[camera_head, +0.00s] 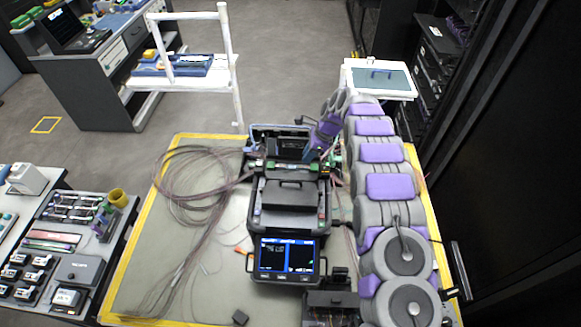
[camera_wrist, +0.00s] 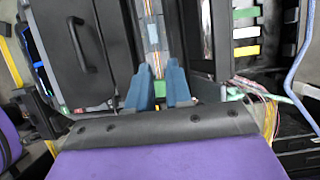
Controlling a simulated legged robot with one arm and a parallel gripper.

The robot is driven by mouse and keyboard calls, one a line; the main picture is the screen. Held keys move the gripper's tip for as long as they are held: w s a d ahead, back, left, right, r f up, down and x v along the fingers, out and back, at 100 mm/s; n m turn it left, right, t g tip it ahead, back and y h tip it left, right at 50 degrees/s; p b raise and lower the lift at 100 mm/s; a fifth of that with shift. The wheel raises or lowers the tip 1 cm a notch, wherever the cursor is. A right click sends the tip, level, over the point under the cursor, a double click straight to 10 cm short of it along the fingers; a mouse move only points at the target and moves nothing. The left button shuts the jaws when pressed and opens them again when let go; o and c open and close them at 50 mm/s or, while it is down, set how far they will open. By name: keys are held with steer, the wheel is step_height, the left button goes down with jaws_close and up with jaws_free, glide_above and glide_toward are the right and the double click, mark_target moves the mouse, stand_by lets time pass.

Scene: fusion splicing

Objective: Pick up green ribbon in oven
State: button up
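The black fusion splicer (camera_head: 290,212) stands on the grey work mat with its lit screen facing the front. My gripper (camera_head: 307,157) is at the rear part of the splicer, its fingers too small to make out in the head view. In the wrist view, my gripper's two blue fingers (camera_wrist: 159,66) are apart, with a gap between them. A thin multicoloured ribbon (camera_wrist: 152,28) runs along a pale channel ahead of the fingertips. A small green piece (camera_wrist: 160,88) shows in the gap between the fingers. I cannot tell whether the fingers touch it. The oven's inside is not clear in the head view.
Loose fibre bundles (camera_head: 190,190) spread over the mat left of the splicer. A tool bench (camera_head: 85,235) stands at the left. In the wrist view, green, white and yellow pieces (camera_wrist: 247,33) sit at the right, beside a black lid with a handle (camera_wrist: 82,45) at the left.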

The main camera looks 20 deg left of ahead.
mark_target(304, 167)
steer(key=shift+s+d+f, duration=0.1)
steer(key=shift+d+f, duration=0.15)
steer(key=shift+f, duration=0.5)
steer(key=shift+s+d+f, duration=0.15)
steer(key=shift+d+f, duration=0.05)
steer(key=shift+f, duration=0.5)
steer(key=shift+s+d+f, duration=0.1)
steer(key=shift+d+f, duration=0.15)
steer(key=shift+f, duration=0.5)
steer(key=shift+w+a+f, duration=0.1)
steer(key=shift+a, duration=0.35)
steer(key=shift+a+f, duration=0.1)
steer(key=shift+a, duration=0.45)
jaws_close()
steer(key=shift+d, duration=0.2)
